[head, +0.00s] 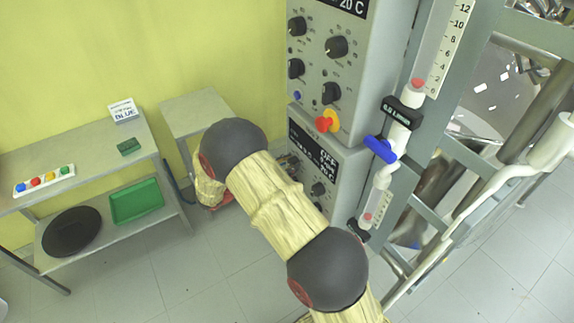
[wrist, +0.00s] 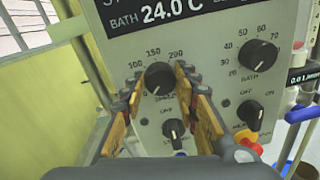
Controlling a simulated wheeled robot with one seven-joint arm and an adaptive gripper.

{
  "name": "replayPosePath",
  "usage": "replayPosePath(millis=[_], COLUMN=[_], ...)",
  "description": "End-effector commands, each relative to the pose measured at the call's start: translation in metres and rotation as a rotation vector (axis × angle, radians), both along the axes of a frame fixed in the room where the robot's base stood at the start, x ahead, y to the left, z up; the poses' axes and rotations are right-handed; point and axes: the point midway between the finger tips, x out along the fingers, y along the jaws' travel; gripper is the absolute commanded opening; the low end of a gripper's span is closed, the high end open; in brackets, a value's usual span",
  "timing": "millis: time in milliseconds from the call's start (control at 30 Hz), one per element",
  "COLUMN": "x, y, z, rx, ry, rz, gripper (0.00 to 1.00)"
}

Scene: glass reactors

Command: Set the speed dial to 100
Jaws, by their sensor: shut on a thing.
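The speed dial (wrist: 158,77) is a round black knob on the grey control panel, in the wrist view. Marks 100, 150 and 200 run along its upper side, with 100 at upper left. The fingers cover part of the scale. In the head view my arm hides most of the gripper.
The bath dial (wrist: 258,55) is right of the speed dial. The display (wrist: 160,12) reads BATH 24.0 C. A blue valve (head: 380,148) stands right of the panel.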

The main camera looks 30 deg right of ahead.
Motion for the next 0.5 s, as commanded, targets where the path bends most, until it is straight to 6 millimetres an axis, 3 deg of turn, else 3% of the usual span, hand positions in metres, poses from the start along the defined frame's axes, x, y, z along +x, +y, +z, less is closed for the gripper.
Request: replayPosePath(millis=[200, 500], x=[0.0004, 0.0004], y=[0.0001, 0.0001], z=[0.0002, 0.0002], rx=[0.000, 0.001], ry=[-0.001, -0.034], rz=[0.001, 0.001], gripper=[0.06, 0.05])
